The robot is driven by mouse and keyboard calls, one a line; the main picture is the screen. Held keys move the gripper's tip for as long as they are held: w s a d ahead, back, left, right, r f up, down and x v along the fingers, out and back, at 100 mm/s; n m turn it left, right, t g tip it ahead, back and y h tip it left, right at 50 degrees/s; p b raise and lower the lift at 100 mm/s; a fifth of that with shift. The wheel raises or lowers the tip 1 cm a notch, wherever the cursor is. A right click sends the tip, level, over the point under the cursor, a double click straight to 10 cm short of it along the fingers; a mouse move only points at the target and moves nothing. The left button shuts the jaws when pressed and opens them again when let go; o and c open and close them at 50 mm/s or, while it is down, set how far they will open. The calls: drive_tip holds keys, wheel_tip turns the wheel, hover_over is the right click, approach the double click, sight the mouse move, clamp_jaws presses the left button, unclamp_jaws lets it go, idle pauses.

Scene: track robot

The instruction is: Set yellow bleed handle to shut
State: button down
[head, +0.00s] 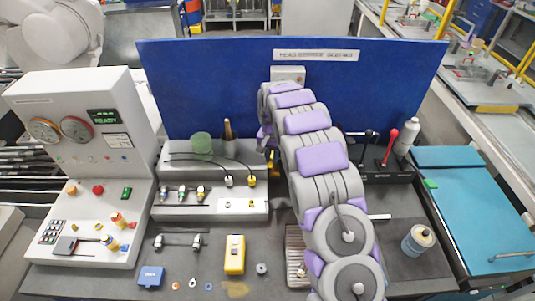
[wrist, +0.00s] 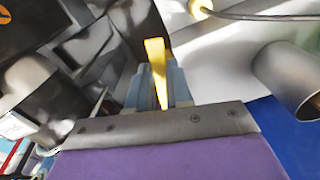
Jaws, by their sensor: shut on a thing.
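The yellow bleed handle (wrist: 156,62) is a flat, tapered lever in the middle of the wrist view. My gripper (wrist: 154,86) has its two grey-blue fingers on either side of it and is shut on it. The handle's wider end sticks out beyond the fingertips. In the head view my arm reaches over the bench towards the blue back panel, and its own links hide the gripper there. What the handle is mounted on is not clear in the wrist view.
A grey metal cylinder (wrist: 285,78) stands close on the right in the wrist view. In the head view, a grey fixture block with hoses (head: 205,212) lies left of my arm. A red-knobbed lever (head: 390,140) and a spray can (head: 417,240) stand on the right.

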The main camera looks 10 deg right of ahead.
drive_tip(key=shift+s+d+n, duration=0.15)
drive_tip(key=shift+d+n, duration=0.25)
drive_tip(key=shift+n, duration=0.35)
drive_tip(key=shift+s+d+n, duration=0.1)
drive_tip(key=shift+d+n, duration=0.3)
drive_tip(key=shift+n, duration=0.35)
drive_tip(key=shift+f, duration=0.1)
drive_tip(key=c, duration=1)
unclamp_jaws()
wheel_tip(320, 180, up, 17)
drive_tip(key=shift+w+r+p, duration=0.1)
drive_tip(key=shift+r+p, duration=0.1)
drive_tip(key=shift+p, duration=0.1)
